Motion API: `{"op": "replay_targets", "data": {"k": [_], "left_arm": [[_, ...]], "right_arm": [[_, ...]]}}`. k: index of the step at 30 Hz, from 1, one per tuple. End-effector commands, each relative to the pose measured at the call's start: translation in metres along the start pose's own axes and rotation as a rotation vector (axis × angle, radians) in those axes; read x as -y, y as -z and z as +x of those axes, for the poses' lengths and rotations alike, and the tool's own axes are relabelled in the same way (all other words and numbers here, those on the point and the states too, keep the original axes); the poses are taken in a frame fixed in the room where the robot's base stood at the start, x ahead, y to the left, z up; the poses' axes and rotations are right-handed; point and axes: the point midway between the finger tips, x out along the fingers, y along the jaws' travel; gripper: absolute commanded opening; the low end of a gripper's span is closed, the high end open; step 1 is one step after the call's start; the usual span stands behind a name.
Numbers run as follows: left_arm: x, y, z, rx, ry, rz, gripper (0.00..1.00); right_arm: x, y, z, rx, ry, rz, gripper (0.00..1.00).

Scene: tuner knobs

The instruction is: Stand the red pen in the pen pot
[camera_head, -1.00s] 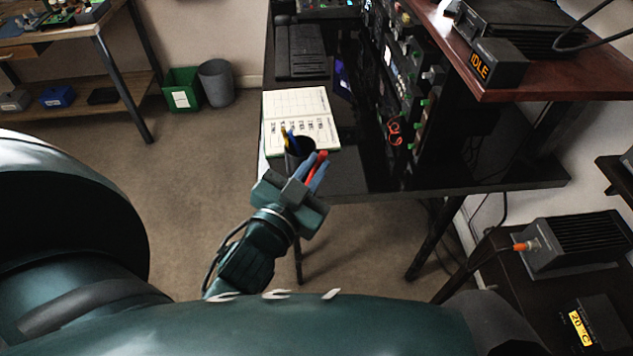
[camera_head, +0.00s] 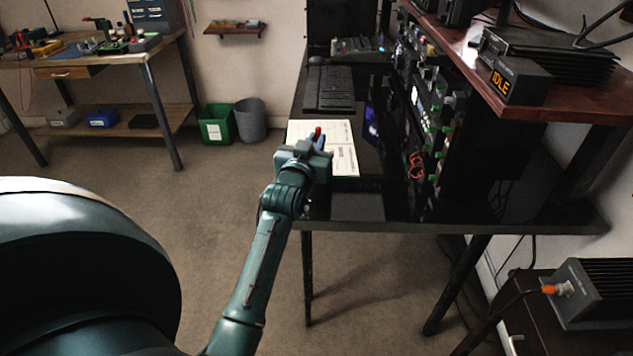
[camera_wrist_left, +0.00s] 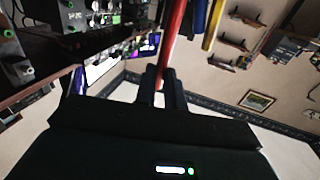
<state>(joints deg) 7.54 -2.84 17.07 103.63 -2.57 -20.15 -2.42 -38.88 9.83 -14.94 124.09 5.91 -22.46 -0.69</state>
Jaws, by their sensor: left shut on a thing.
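The red pen (camera_head: 317,132) is held in my left gripper (camera_head: 316,143), over the near left corner of the black desk. In the left wrist view the red pen (camera_wrist_left: 173,40) runs up and away from between the two closed fingers (camera_wrist_left: 161,88). A blue pen (camera_wrist_left: 200,15) and a yellow pen (camera_wrist_left: 212,24) show just right of it. The pen pot cannot be made out now; in the head view my left gripper covers the place where it stood. Whether the red pen touches the pot cannot be told. My right gripper is out of view.
An open planner (camera_head: 343,158) lies on the desk behind my left gripper. A keyboard (camera_head: 330,90) is farther back. The rack of knobs and cables (camera_head: 430,120) stands to the right, under a red-brown shelf (camera_head: 560,106).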

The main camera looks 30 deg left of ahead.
Motion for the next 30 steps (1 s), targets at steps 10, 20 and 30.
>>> {"op": "replay_targets", "data": {"k": [10, 20, 30], "left_arm": [[0.000, -0.047, -0.001, 0.002, 0.000, 0.001, 0.00], [0.000, -0.069, -0.001, -0.001, 0.000, 0.002, 0.00], [0.000, -0.071, -0.001, -0.001, 0.000, 0.002, 0.18]], "right_arm": [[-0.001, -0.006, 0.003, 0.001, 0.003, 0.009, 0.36], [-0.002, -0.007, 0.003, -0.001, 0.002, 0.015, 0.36], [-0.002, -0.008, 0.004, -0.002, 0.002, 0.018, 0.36]]}}
